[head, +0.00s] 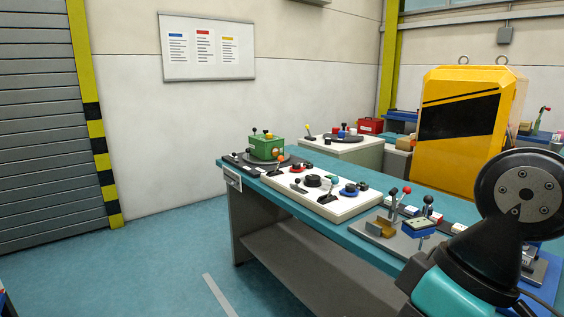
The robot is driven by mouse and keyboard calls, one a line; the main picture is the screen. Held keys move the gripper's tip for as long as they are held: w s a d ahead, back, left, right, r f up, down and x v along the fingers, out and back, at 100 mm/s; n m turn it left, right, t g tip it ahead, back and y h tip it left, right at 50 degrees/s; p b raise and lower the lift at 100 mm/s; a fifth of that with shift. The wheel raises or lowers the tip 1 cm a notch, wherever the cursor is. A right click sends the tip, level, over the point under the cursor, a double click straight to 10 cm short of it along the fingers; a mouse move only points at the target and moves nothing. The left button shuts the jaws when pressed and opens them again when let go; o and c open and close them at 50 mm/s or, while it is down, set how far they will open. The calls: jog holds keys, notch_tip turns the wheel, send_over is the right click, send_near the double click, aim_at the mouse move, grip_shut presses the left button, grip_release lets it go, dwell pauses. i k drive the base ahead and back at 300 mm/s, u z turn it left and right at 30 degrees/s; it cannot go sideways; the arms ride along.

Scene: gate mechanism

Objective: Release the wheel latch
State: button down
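I cannot tell for sure which part is the wheel latch. A white panel (318,187) on the bench carries levers and round knobs, among them a dark round part (313,181) and a blue-based knob (349,189). A green box (266,147) with small dark-topped levers and an orange-yellow part on its side stands on a dark round plate at the bench's far left end. A grey plate (389,238) nearer me holds a small tilted panel, a brown block and levers. My gripper is not in view; only part of my arm shows at the lower right.
The teal-topped bench (232,170) runs from centre to lower right, partly hidden by my arm. A yellow cabinet (465,165) and a white side table (350,152) stand behind it. The floor at left, before the shutter (40,130), is clear.

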aim_at(297, 181)
jog(key=u, duration=0.25)
jog(key=i, duration=2.4)
jog(key=u, duration=0.2)
